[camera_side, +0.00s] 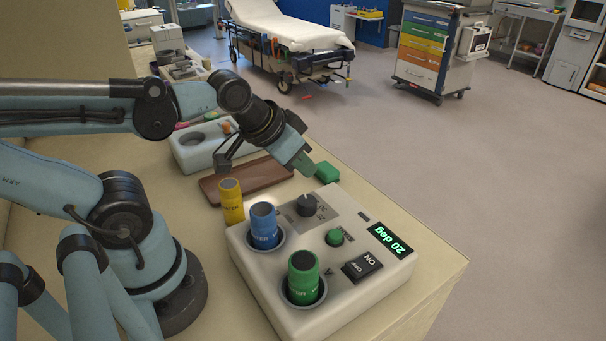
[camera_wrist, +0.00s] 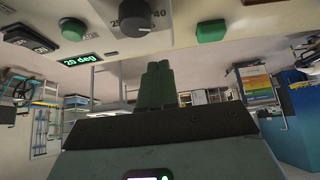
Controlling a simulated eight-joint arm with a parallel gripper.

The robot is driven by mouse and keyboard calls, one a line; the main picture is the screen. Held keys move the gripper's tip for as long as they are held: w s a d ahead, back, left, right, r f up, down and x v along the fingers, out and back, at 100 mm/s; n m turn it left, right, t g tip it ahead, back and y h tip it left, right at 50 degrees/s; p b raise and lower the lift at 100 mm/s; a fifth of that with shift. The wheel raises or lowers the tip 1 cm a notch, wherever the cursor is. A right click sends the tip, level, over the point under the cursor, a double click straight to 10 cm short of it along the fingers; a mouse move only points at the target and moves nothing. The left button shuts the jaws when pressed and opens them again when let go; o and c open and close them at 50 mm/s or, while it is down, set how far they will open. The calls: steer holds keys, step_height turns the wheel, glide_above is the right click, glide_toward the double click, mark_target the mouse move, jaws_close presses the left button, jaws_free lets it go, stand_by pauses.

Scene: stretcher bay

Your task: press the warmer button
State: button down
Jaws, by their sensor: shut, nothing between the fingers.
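The white warmer box (camera_side: 345,293) stands at the front of the table. Its top carries a green round button (camera_side: 334,237), a black knob (camera_side: 306,205), an ON/OFF rocker switch (camera_side: 362,266) and a display (camera_side: 390,240) reading 20 deg. The green button (camera_wrist: 73,28) and the knob (camera_wrist: 135,18) also show in the wrist view. A blue bottle (camera_side: 263,226) and a green bottle (camera_side: 303,278) stand in its wells. My gripper (camera_side: 308,169) is shut and empty, above and behind the box's far edge, apart from the button. Its green fingers (camera_wrist: 156,80) are together in the wrist view.
A yellow bottle (camera_side: 231,201) stands beside the box. A green block (camera_side: 327,172) lies just beyond the box, close to my fingertips. A brown tray (camera_side: 212,189) and a white device (camera_side: 186,158) are behind. A stretcher (camera_side: 285,27) and drawer cart (camera_side: 428,50) stand away on the floor.

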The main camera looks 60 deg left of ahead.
mark_target(332, 237)
steer(key=shift+d, duration=0.1)
stand_by(0.3)
steer(key=shift+d+m, duration=0.3)
steer(key=d+r+m+t, duration=0.1)
steer(key=d+r+m, duration=0.1)
steer(key=d, duration=0.3)
steer(key=s+d+r+m+t+y, duration=0.1)
steer(key=d+r+m, duration=0.2)
steer(key=d+m, duration=0.2)
steer(key=shift+s+r, duration=0.2)
steer(key=shift+f, duration=0.1)
steer(key=shift+f, duration=4.3)
steer(key=shift+f, duration=0.1)
steer(key=shift+f, duration=0.35)
